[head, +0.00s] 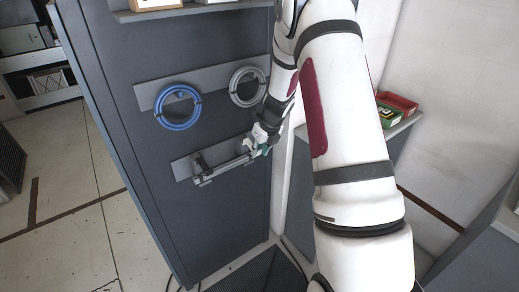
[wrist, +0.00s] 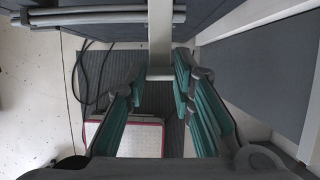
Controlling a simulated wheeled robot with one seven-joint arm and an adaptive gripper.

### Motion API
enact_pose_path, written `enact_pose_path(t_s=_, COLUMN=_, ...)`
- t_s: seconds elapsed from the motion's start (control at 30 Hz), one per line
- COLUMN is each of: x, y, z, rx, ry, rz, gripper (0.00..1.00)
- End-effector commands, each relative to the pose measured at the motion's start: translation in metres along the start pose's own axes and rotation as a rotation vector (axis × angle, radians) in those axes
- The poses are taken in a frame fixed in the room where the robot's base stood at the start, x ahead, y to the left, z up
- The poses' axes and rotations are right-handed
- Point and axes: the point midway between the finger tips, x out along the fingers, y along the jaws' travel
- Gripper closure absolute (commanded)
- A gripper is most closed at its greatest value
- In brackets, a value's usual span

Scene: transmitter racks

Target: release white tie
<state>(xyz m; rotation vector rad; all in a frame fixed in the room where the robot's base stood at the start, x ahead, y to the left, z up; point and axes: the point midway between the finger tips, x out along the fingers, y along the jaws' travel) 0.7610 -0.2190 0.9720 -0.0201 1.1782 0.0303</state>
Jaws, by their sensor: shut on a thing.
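The white tie (wrist: 160,38) shows in the wrist view as a flat pale strip. It crosses the right end of the grey rods (wrist: 85,16) and runs down to my fingertips. My gripper (wrist: 161,78), with teal finger pads, is shut on the lower end of the tie. In the head view my gripper (head: 262,146) is at the right end of the rods (head: 225,168), which lie along the lower bracket of the dark panel. The tie is small and partly hidden by my gripper there.
A blue cable coil (head: 177,107) and a grey coil (head: 248,86) hang above the rods on the dark panel (head: 120,60). Red and green boxes (head: 397,103) sit on a shelf at right. A red-rimmed pale object (wrist: 140,138) and dark cables (wrist: 92,85) are below my gripper.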

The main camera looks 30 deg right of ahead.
Motion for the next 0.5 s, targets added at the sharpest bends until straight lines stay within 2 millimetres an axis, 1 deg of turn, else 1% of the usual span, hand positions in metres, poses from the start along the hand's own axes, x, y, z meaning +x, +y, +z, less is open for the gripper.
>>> enact_pose_path(t_s=0.3, x=-0.008, y=0.0, z=0.012, rx=-0.001, ry=-0.004, rz=-0.002, gripper=1.0)
enact_pose_path(t_s=0.5, x=-0.011, y=0.0, z=0.015, rx=-0.001, ry=-0.008, rz=-0.002, gripper=1.0)
